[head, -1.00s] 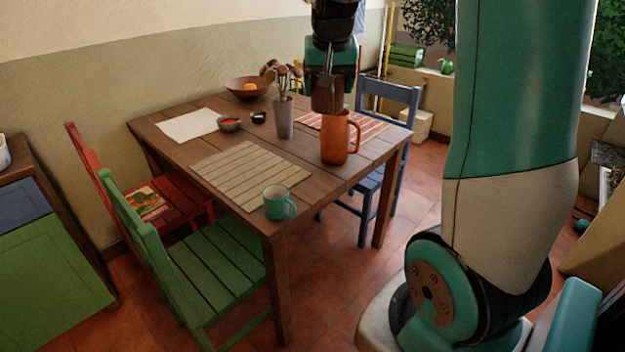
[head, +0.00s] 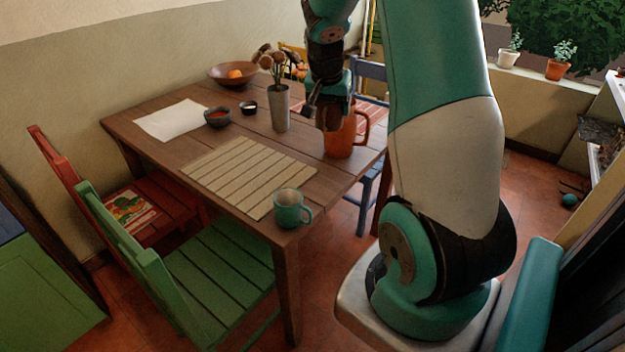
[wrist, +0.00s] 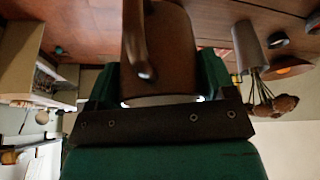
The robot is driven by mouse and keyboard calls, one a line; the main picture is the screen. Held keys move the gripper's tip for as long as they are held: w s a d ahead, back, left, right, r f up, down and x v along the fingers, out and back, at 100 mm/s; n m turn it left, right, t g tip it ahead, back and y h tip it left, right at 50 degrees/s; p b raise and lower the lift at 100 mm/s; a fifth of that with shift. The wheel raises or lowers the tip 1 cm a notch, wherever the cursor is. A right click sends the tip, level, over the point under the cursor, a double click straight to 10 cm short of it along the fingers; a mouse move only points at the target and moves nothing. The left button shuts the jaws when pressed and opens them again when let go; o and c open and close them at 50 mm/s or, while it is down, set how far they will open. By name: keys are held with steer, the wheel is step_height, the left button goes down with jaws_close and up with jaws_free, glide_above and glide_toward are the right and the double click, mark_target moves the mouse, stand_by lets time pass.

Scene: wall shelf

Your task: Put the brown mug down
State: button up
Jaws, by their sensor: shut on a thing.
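The brown mug (wrist: 165,50) is between the fingers of my gripper (wrist: 160,88) in the wrist view, its handle towards the camera. My gripper is shut on it. In the head view my gripper (head: 328,100) is over the right part of the wooden table (head: 240,180), and the dark mug (head: 331,119) shows below it, partly hidden by the fingers. It overlaps the orange pitcher (head: 340,146) in the picture; I cannot tell whether they touch or how high the mug is.
A teal mug (head: 289,209) stands at the table's near corner beside a striped mat (head: 245,175). A grey vase (head: 280,110) with dried stems, a small red-filled bowl (head: 217,118) and a fruit bowl (head: 232,76) stand farther back. Green (head: 215,265) and red chairs line the left side.

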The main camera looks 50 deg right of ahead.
steer(key=shift+w+a+f+p, duration=0.1)
steer(key=shift+f+p, duration=0.1)
steer(key=shift+f, duration=4.75)
steer(key=shift+w+a+f+p, duration=0.1)
steer(key=shift+f+p, duration=0.1)
steer(key=shift+f, duration=4.75)
